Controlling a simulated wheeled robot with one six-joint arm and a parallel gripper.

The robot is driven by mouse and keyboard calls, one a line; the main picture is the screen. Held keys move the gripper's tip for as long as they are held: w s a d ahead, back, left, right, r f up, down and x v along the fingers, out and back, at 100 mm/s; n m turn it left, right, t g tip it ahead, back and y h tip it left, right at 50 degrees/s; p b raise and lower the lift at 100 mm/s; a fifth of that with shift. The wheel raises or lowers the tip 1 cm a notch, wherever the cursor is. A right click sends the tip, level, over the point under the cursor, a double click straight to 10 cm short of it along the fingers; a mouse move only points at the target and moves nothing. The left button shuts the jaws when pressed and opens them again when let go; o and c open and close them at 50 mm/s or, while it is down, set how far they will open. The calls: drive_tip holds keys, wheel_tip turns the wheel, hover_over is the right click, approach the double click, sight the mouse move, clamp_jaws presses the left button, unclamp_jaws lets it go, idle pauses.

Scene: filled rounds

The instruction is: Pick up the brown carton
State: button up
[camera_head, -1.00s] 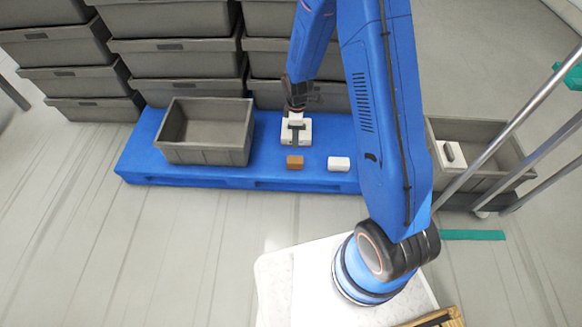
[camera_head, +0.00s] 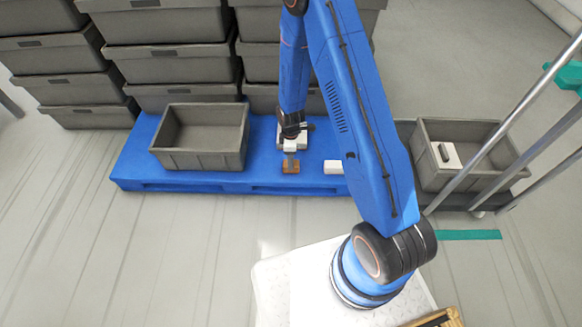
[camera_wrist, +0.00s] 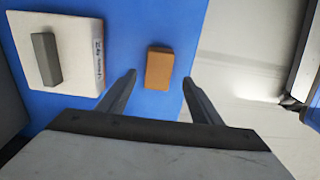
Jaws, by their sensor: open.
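The brown carton (camera_head: 291,168) is a small box lying on the blue pallet, near its front edge. In the wrist view the brown carton (camera_wrist: 159,68) shows whole, ahead of and between my two fingers. My gripper (camera_head: 291,157) is right behind and above the carton in the head view. In the wrist view my gripper (camera_wrist: 158,85) is open, with nothing between its fingers. I cannot tell how high above the carton the fingertips are.
The blue pallet (camera_head: 135,160) also bears an empty grey bin (camera_head: 200,160) at left and a small white box (camera_head: 333,167) right of the carton. A white block with a grey handle (camera_wrist: 75,45) lies near the carton. Stacked grey crates (camera_head: 165,65) stand behind.

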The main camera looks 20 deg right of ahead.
sight(295, 170)
drive_tip(key=shift+w+d+f, duration=0.1)
drive_tip(key=shift+f, duration=2.8)
drive_tip(key=c, duration=1.3)
